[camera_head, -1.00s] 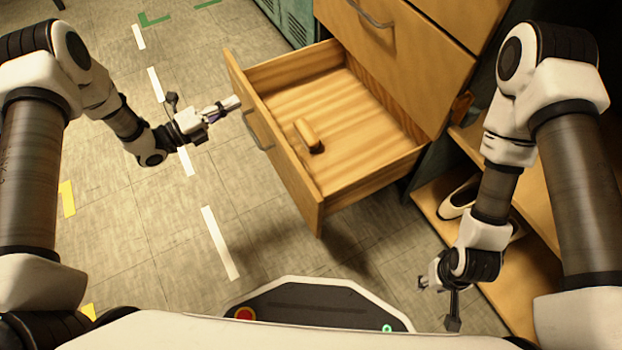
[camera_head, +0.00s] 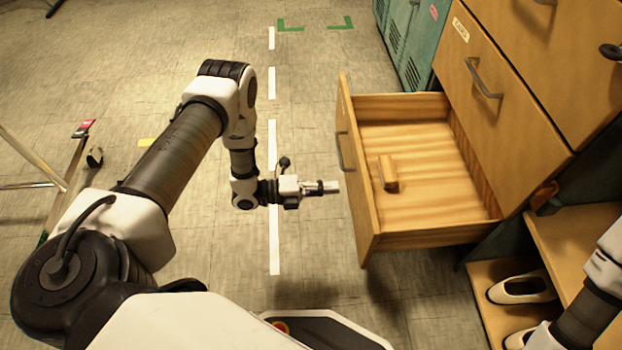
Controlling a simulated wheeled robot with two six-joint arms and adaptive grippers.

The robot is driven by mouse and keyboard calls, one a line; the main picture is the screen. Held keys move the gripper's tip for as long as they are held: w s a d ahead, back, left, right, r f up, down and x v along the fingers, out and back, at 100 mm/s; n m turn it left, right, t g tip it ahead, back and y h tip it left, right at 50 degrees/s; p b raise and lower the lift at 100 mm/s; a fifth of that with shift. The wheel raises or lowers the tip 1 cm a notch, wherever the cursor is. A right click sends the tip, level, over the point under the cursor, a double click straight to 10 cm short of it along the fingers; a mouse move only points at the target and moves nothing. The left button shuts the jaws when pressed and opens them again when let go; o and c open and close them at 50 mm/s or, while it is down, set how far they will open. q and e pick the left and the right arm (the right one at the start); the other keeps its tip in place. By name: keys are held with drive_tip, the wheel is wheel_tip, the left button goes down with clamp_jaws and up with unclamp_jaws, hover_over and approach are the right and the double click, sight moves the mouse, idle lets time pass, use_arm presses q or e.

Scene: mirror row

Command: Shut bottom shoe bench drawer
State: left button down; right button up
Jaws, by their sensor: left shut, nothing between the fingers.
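The bottom shoe bench drawer (camera_head: 435,236) is pulled out of the wooden cabinet in the head view, its front panel facing left with a grey handle (camera_head: 344,152). A small tan wooden block-like object (camera_head: 389,172) lies inside it. My left gripper (camera_head: 335,187) is shut and empty, its tips just left of the drawer's front panel, below the handle. I cannot tell whether the tips touch the panel. Only part of my right arm shows at the lower right edge; its gripper is out of view.
A shut drawer (camera_head: 500,110) with a handle sits above the open one. White shoes (camera_head: 522,289) rest on a low shelf (camera_head: 484,300) at the lower right. Teal lockers (camera_head: 408,40) stand behind. A metal-legged stand (camera_head: 62,185) is at the left.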

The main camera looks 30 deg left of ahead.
sight(363, 185)
use_arm(q)
drive_tip(key=b+x, duration=0.1)
drive_tip(key=x, duration=0.3)
drive_tip(key=shift+w+d+f+b, duration=0.15)
drive_tip(key=shift+w+d+b, duration=0.1)
drive_tip(key=shift+d+b, duration=0.1)
drive_tip(key=shift+w+d, duration=0.3)
drive_tip(key=shift+d, duration=0.05)
use_arm(e)
drive_tip(key=shift+f, duration=1.15)
use_arm(q)
drive_tip(key=shift+d, duration=0.15)
